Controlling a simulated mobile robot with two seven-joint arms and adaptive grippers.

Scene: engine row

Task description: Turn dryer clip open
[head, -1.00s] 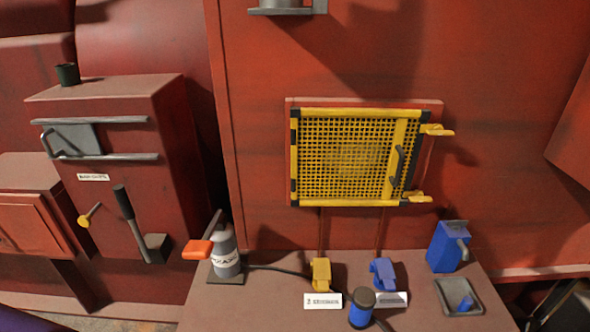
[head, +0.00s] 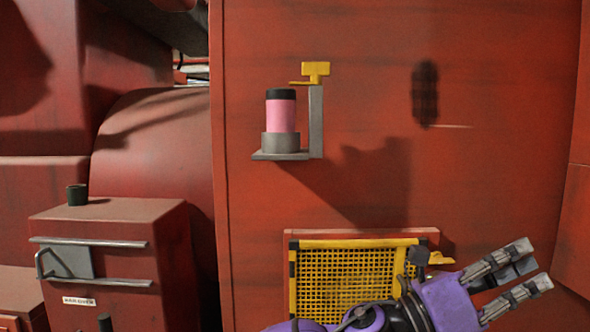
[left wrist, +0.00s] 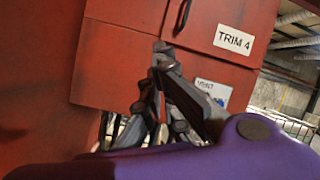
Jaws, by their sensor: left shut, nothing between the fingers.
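The dryer clip appears to be the yellow piece (head: 316,70) at the top of a grey bracket (head: 316,120) on the red wall. Its flat yellow arm reaches left above a pink cylinder with a black top (head: 281,112), which stands upright in a grey cup on the bracket. My left gripper (head: 533,266) is at the lower right, well below and right of the clip, pointing right. It is shut and empty, and it also shows in the left wrist view (left wrist: 150,78). My right gripper is not in view.
My left arm covers part of a yellow mesh door (head: 340,270) below the bracket. A red cabinet (head: 120,230) with grey rails and a dark cup (head: 77,194) stands at left. Wall space around the bracket is clear. The left wrist view shows a TRIM 4 label (left wrist: 234,39).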

